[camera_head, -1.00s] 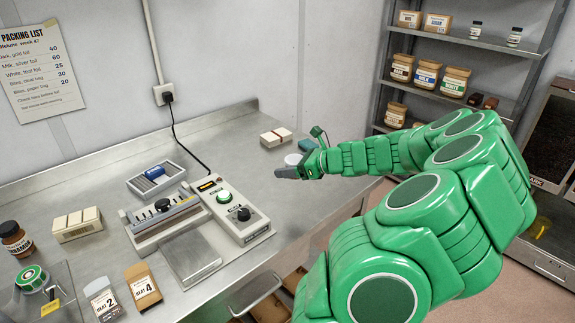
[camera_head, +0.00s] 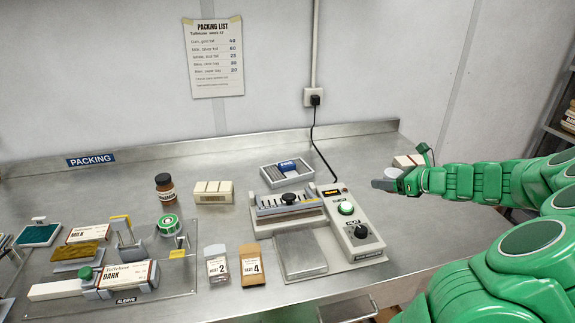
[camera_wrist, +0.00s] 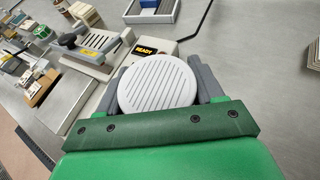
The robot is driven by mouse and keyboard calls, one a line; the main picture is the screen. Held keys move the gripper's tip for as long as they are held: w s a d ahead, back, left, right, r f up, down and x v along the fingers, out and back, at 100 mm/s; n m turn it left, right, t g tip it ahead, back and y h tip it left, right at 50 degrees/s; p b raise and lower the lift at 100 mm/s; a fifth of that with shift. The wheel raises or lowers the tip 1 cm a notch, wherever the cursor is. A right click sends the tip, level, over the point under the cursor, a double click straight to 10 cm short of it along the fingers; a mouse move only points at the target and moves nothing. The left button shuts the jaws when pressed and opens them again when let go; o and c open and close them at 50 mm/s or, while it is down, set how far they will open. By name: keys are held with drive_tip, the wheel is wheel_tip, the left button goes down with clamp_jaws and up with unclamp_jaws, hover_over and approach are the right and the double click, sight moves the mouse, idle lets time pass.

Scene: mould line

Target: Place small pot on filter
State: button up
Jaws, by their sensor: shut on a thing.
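My gripper (camera_head: 384,185) is over the right end of the metal bench, to the right of the sealing machine. Its grey fingers are shut on a white round piece with a grooved face, which fills the space between them in the wrist view (camera_wrist: 158,84). The same white piece shows small just above the fingers in the head view (camera_head: 393,172). I cannot tell from its face whether it is the small pot. I recognise nothing as a filter in either view.
The sealing machine (camera_head: 359,239) stands at the bench middle, with a grey tray (camera_head: 268,177) behind it. Packets, a brown jar (camera_head: 166,187) and a sleeve jig lie further left.

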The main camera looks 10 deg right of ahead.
drive_tip(key=w+a+r+n+g+y, duration=0.1)
drive_tip(key=w+a+r+n+y, duration=0.15)
drive_tip(key=w+a, duration=0.85)
drive_tip(key=w+a+r+n+g+y, duration=0.1)
drive_tip(key=w+a+r+g, duration=0.15)
drive_tip(key=w+a, duration=0.8)
hover_over(283, 163)
drive_tip(key=s, duration=0.3)
drive_tip(key=shift+t, duration=0.45)
wheel_tip(283, 163, down, 6)
drive_tip(key=shift+w+a+f, duration=0.1)
drive_tip(key=shift+a+f, duration=0.05)
drive_tip(key=shift+w+f, duration=1.4)
drive_tip(key=shift+f, duration=0.1)
drive_tip(key=shift+w+f, duration=0.2)
drive_tip(key=shift+f, duration=1.6)
